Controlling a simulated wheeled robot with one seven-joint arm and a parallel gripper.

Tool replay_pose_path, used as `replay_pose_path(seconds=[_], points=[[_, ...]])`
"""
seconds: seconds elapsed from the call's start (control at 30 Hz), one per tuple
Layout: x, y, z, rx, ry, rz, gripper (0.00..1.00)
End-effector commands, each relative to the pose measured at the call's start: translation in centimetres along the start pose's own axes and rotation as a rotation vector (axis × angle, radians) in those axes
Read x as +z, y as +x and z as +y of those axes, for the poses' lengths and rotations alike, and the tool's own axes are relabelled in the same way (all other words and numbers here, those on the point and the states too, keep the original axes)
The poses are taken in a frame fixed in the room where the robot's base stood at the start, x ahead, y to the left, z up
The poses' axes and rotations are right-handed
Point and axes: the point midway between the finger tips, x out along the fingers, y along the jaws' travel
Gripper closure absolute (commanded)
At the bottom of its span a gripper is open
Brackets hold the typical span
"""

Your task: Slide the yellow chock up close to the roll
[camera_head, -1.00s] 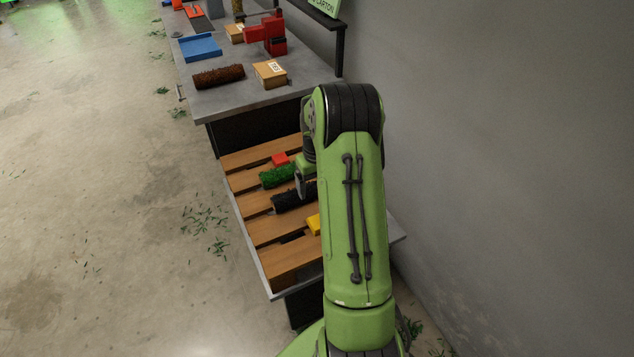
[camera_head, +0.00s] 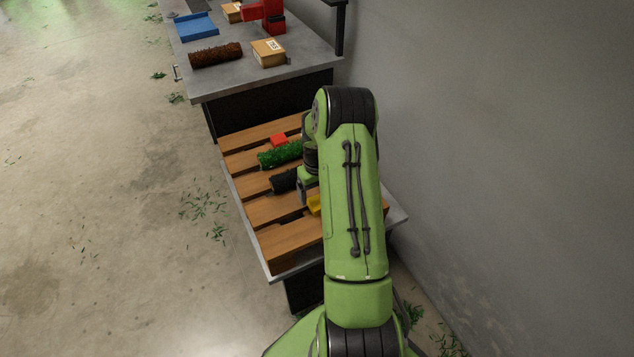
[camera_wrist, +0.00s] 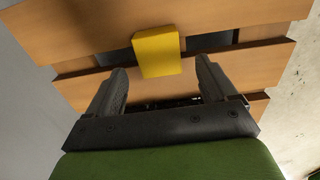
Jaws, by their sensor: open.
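The yellow chock (camera_head: 314,205) lies on the slatted wooden pallet, partly hidden behind my arm in the head view. In the wrist view the chock (camera_wrist: 157,50) shows whole, lying just beyond and between my fingertips.
The wooden pallet (camera_head: 272,210) has gaps between its slats and rests on a grey-edged stand. Beyond it a grey bench (camera_head: 222,83) holds a brown roll (camera_head: 216,55), a carton (camera_head: 268,52) and a blue tray (camera_head: 196,26). A grey wall is close on the right.

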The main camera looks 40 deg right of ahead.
Motion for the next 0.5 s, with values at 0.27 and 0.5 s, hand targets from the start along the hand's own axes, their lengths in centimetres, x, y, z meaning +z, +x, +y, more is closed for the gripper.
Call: replay_pose_path(seconds=[0.27, 0.5], points=[[0.0, 3.7, 0.0, -0.001, 0.001, 0.001, 0.15], [0.0, 3.8, 0.0, 0.000, 0.001, 0.001, 0.15]])
